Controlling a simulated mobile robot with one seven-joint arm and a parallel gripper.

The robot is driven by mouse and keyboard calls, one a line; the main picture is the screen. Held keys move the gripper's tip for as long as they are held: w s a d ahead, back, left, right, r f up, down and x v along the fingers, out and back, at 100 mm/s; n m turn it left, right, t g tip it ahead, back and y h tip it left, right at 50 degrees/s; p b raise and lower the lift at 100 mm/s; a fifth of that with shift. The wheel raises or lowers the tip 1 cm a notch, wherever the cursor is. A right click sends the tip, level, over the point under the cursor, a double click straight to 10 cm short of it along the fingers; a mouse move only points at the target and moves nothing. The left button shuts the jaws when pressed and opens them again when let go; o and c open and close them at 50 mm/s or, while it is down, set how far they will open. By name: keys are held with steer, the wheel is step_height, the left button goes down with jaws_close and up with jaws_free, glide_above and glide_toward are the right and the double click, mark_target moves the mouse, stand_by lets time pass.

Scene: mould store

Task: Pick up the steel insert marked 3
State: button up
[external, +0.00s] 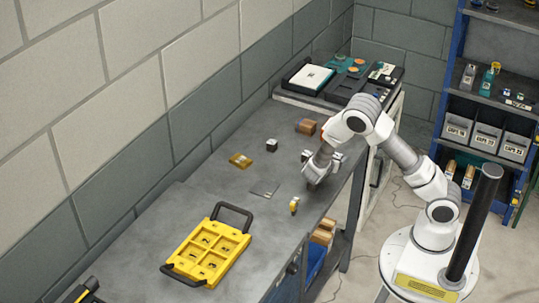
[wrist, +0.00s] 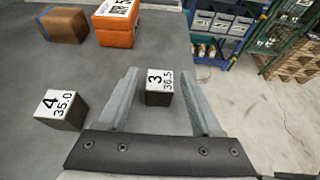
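The steel insert marked 3 (wrist: 158,96) is a small dark block with a white top reading 3 and 36.5. In the wrist view it stands between the two spread fingers of my gripper (wrist: 160,74), with a gap to the left finger and a narrower one to the right. My gripper is open and holds nothing. A similar insert marked 4 (wrist: 61,110), reading 35.0, stands to the left, outside the fingers. In the external view my gripper (external: 317,173) is low over the bench, and I cannot clearly pick out insert 3 there.
An orange block with a white label (wrist: 117,24) and a brown block (wrist: 63,25) stand beyond the inserts. The grey bench (external: 215,185) also bears a yellow tray with black handles (external: 211,233), a yellow piece (external: 241,160) and another small block (external: 272,145). Shelves stand right.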

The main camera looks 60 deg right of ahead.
jaws_close()
steer(key=shift+r, duration=0.1)
stand_by(0.3)
